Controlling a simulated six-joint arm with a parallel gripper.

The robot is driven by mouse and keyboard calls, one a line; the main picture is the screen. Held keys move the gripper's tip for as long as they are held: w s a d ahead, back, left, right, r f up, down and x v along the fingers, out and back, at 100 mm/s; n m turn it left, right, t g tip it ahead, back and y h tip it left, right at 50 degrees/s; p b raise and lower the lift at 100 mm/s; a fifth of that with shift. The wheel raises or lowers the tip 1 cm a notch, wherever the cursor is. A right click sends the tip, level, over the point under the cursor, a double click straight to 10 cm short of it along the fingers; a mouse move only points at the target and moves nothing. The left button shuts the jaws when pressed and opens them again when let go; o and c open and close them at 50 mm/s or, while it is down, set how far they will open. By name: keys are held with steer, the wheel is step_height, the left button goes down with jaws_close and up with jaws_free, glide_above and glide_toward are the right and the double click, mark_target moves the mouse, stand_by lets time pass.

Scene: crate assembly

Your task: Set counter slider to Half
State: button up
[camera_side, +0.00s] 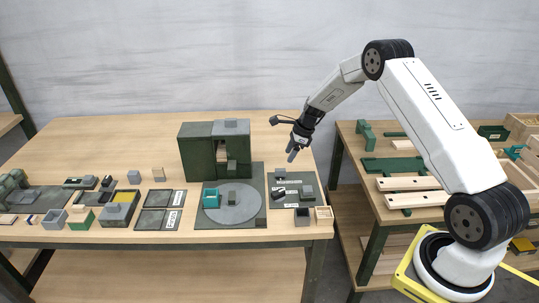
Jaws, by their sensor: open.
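My gripper (293,153) hangs at the end of my arm above the back right of the main table, pointing down. It is open, and I see nothing held in it. Below it lies a dark flat board (286,202) with small white labels, a black part (279,191) and a grey-green block (306,191). The gripper is apart from this board. The labels are too small to read, so I cannot tell which part is the counter slider or where it is set.
A dark green cabinet (194,155) stands left of the gripper. In front is a grey disc (245,207) with a teal part (211,198). A grey box (302,219) and a wooden box (324,213) sit near the right edge. The back left tabletop is clear.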

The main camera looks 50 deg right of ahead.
mark_target(281, 170)
steer(key=shift+w+d+f, duration=0.1)
steer(key=shift+f, duration=0.05)
steer(key=shift+f, duration=0.1)
steer(key=shift+x, duration=3.75)
jaws_close()
